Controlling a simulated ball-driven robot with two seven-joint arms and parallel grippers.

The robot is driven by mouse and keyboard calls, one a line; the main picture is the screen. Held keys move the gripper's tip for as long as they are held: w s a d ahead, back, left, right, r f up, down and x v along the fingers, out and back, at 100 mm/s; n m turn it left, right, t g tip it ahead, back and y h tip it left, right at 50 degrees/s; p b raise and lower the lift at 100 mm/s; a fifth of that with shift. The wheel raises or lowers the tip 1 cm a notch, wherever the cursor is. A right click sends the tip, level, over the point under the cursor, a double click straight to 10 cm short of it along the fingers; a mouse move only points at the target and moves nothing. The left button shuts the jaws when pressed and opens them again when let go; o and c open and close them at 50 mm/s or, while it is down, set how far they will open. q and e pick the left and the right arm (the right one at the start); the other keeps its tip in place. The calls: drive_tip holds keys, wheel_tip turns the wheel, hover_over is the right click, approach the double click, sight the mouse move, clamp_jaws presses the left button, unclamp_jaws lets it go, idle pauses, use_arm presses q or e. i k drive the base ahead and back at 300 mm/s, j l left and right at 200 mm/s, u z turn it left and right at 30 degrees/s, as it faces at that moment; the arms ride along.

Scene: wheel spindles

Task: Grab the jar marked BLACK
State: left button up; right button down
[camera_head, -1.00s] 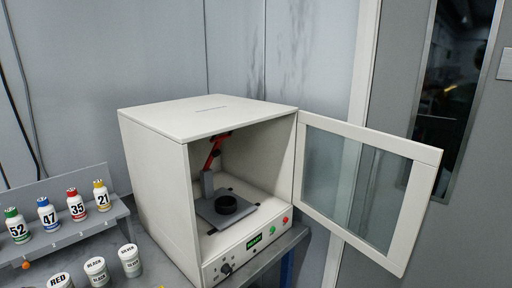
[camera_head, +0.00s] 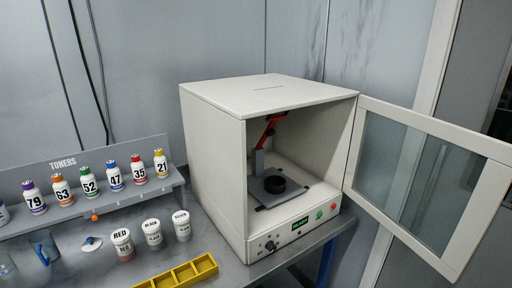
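The jar marked BLACK (camera_head: 153,233) is a small white-lidded jar standing upright on the grey bench. It is the middle one of three, between the jar marked RED (camera_head: 122,243) on its left and a third white-lidded jar (camera_head: 182,226) on its right, whose lid print is too small to read surely now. Neither of my grippers shows in the head view.
A white cabinet (camera_head: 215,160) stands right of the jars, its glazed door (camera_head: 425,180) swung open to the right. A yellow compartment tray (camera_head: 185,275) lies in front of the jars. A blue-handled cup (camera_head: 44,247) stands left.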

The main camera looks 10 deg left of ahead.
sight(153, 233)
drive_tip(key=u, duration=1.25)
